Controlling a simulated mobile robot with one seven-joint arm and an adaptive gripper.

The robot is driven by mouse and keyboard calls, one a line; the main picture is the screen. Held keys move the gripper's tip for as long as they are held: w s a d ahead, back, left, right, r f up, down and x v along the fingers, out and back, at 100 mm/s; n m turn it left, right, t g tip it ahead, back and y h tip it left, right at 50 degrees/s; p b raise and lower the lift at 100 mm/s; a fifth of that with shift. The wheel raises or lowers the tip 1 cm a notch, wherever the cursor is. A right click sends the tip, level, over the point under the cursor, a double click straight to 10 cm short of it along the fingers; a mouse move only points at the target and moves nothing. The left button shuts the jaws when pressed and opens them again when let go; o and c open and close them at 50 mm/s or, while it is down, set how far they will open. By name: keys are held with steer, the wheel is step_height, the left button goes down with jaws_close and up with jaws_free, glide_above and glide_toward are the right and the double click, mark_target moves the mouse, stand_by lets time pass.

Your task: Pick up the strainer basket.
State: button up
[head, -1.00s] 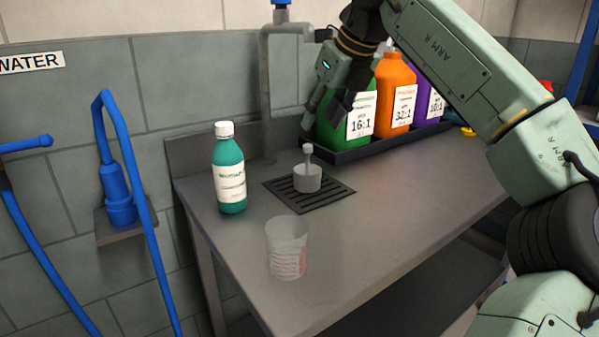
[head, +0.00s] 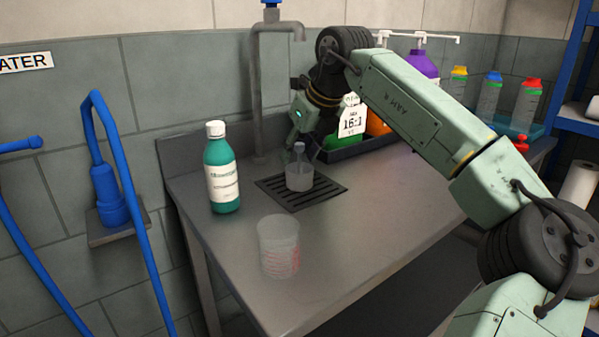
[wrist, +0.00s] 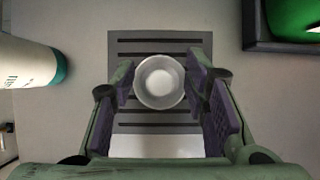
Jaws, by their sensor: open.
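The strainer basket (head: 299,182) is a small grey cup with an upright knobbed stem. It stands upright on the dark slotted drain grate (head: 330,189). In the wrist view the basket (wrist: 146,97) is seen from above, its pale round knob in the middle. My gripper (head: 304,150) is open, pointing down over the basket. In the wrist view the fingers of my gripper (wrist: 161,82) lie left and right of the basket, with a gap showing on each side. Whether the fingertips reach down to the rim is unclear.
A teal bottle (head: 223,180) stands left of the grate, and a clear measuring cup (head: 279,250) stands in front. Behind are a grey tap (head: 257,95) and a dark tray (wrist: 249,30) of colored jugs. The counter's right front is clear.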

jaws_close()
stand_by(0.4)
steer(key=shift+r, duration=0.15)
steer(key=shift+r, duration=0.5)
step_height(320, 180, up, 2)
steer(key=s+d+r+b, duration=0.2)
steer(key=s+b, duration=0.1)
steer(key=s, duration=1.2)
step_height(320, 180, up, 7)
steer(key=p, duration=0.6)
steer(key=shift+s, duration=0.45)
